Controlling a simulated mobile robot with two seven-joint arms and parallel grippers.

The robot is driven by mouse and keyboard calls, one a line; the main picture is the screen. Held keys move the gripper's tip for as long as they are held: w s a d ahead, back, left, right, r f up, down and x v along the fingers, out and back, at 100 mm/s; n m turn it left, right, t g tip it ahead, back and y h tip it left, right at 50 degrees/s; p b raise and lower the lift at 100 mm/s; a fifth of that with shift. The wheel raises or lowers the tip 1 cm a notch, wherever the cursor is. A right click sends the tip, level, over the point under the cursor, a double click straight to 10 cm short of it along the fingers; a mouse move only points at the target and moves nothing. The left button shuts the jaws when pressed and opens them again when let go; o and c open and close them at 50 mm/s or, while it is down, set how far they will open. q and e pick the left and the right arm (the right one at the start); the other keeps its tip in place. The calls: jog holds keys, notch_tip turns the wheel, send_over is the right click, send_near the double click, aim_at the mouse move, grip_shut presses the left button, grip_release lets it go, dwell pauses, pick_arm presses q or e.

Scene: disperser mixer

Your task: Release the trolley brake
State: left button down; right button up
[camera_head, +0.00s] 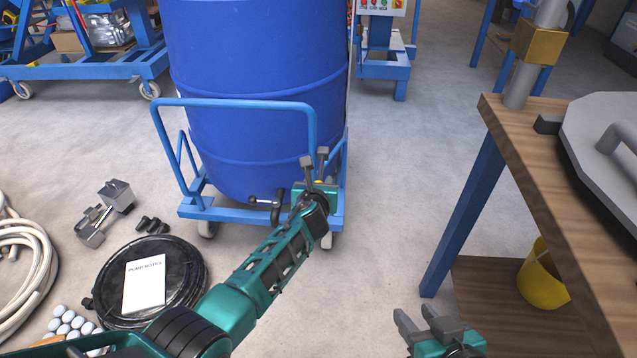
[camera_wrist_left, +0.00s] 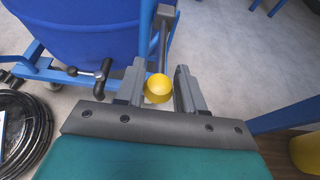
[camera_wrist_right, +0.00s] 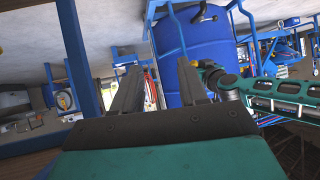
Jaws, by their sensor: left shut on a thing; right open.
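The blue trolley (camera_head: 235,214) carries a large blue drum (camera_head: 256,80). My left gripper (camera_head: 317,178) is at the trolley's near right corner. In the left wrist view its fingers (camera_wrist_left: 158,88) are shut on a yellow round knob (camera_wrist_left: 158,84). A grey bar (camera_wrist_left: 163,45) runs just beyond the knob; whether they are joined is unclear. A dark handle with a black end (camera_head: 268,204) sits on the trolley's near edge, left of my gripper, and also shows in the left wrist view (camera_wrist_left: 102,78). My right gripper (camera_head: 425,327) is open and empty at the lower right, well away from the trolley.
A wooden-topped table (camera_head: 530,150) with blue legs stands at right, with a yellow bucket (camera_head: 543,282) on its lower shelf. Floor between trolley and table is clear.

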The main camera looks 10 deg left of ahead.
aim_at(320, 177)
pick_arm(q)
jog(key=shift+r+g+p, duration=0.5)
jog(key=shift+r+p, duration=0.4)
jog(key=shift+p, duration=0.85)
jog(key=shift+w+r+g+p, duration=0.25)
jog(key=shift+r+p, duration=0.2)
jog(key=shift+p, duration=0.75)
jog(key=shift+w+r+p, duration=0.2)
jog(key=shift+r+p, duration=0.35)
jog(key=shift+p, duration=0.1)
jog(key=shift+w+r+p, duration=0.35)
jog(key=shift+r+p, duration=0.2)
jog(key=shift+r, duration=0.3)
jog(key=shift+w+r+p, duration=0.3)
jog(key=shift+w+r, duration=0.2)
jog(key=shift+r, duration=0.2)
jog(key=shift+w+r, duration=0.35)
jog(key=shift+w, duration=0.05)
pick_arm(e)
jog(key=shift+h, duration=0.3)
jog(key=shift+s+d+r, duration=0.1)
jog(key=shift+d+r, duration=0.2)
jog(key=shift+r, duration=0.65)
jog(key=shift+s+d+r, duration=0.1)
jog(key=shift+d+r, duration=0.15)
jog(key=shift+r, duration=0.7)
jog(key=shift+s+d+r, duration=0.1)
jog(key=shift+d+r, duration=0.2)
jog(key=shift+r, duration=0.65)
jog(key=shift+w+r, duration=0.1)
